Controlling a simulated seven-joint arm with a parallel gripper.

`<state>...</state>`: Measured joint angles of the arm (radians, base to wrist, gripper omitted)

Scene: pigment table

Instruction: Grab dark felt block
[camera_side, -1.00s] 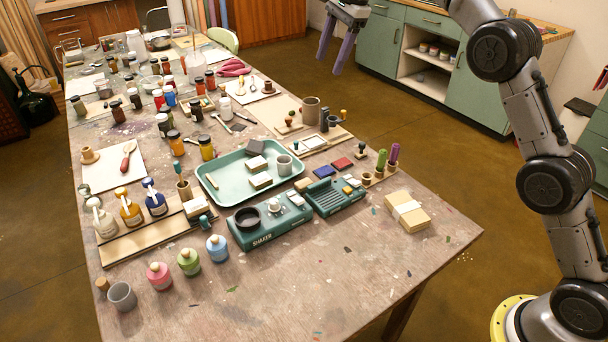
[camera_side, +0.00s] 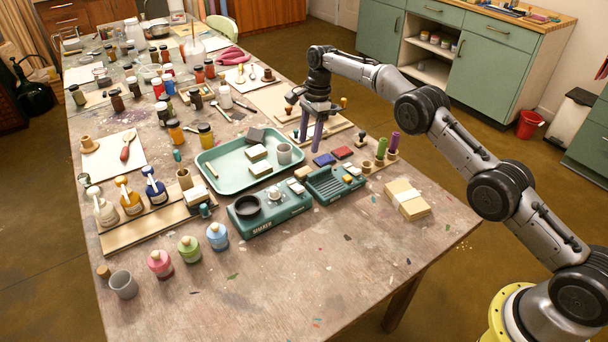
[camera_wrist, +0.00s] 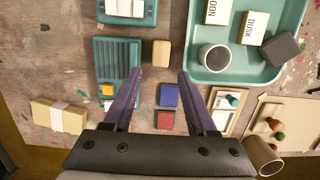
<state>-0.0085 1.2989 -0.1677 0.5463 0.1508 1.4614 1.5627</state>
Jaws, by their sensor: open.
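The dark felt block (camera_side: 255,135) is a dark grey block at the far edge of the pale green tray (camera_side: 222,185). In the wrist view the dark block (camera_wrist: 281,49) lies at the right, in a corner of the tray (camera_wrist: 232,77). My gripper (camera_side: 311,150) is above the table to the right of the tray, fingers pointing down, apart from the block. In the wrist view its two purple fingers (camera_wrist: 160,72) are spread with nothing gripped between them. A tan block (camera_wrist: 161,53) shows beyond the gap.
The tray also holds a grey cup (camera_side: 284,153) and two pale labelled blocks, one being the DUSK block (camera_wrist: 254,27). Red (camera_wrist: 166,120) and blue (camera_wrist: 169,95) pads lie below the fingers. A teal shaker device (camera_side: 270,222) stands in front of the tray. The table's front right is mostly clear.

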